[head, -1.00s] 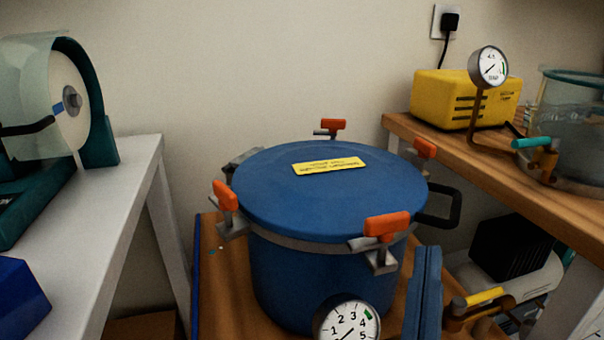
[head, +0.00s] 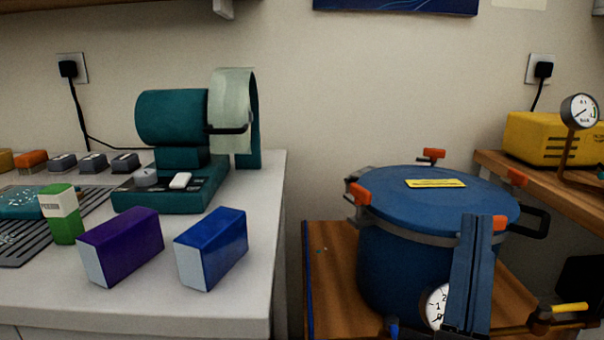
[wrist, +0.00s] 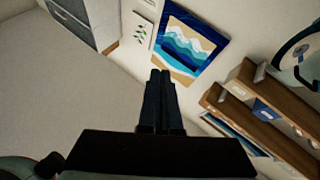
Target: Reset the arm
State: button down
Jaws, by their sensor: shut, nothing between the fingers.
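My gripper (head: 478,219) is shut and empty. Its two blue-grey fingers point up in front of the blue pressure pot (head: 385,265) and hide part of its right front. I cannot tell whether they touch the pot. In the wrist view my gripper (wrist: 159,73) shows its closed fingers against the pale wall, below a blue wave picture (wrist: 184,45), with nothing held. The pot stands upright with its lid (head: 430,195) on and orange-handled clamps around the rim. Its gauge (head: 433,306) is partly hidden by the fingers.
The pot stands on a wooden surface (head: 328,290). To its left, a white bench (head: 255,285) bears a teal machine (head: 175,118), a purple box (head: 122,247), a blue box (head: 212,248) and a green-and-white box (head: 62,215). A yellow pump (head: 535,140) sits on the right shelf.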

jog(key=s+a+r+n+t+y+p, duration=0.15)
jog(key=a+r+n+t+y, duration=0.35)
jog(key=a+r+y, duration=1.15)
notch_tip(320, 180, up, 39)
jog(key=d+m+t+h+p, duration=0.1)
jog(key=h+p, duration=0.4)
jog(key=p, duration=3.2)
jog(key=shift+d+f, duration=0.15)
jog(key=shift+d, duration=0.4)
jog(key=shift+f, duration=0.1)
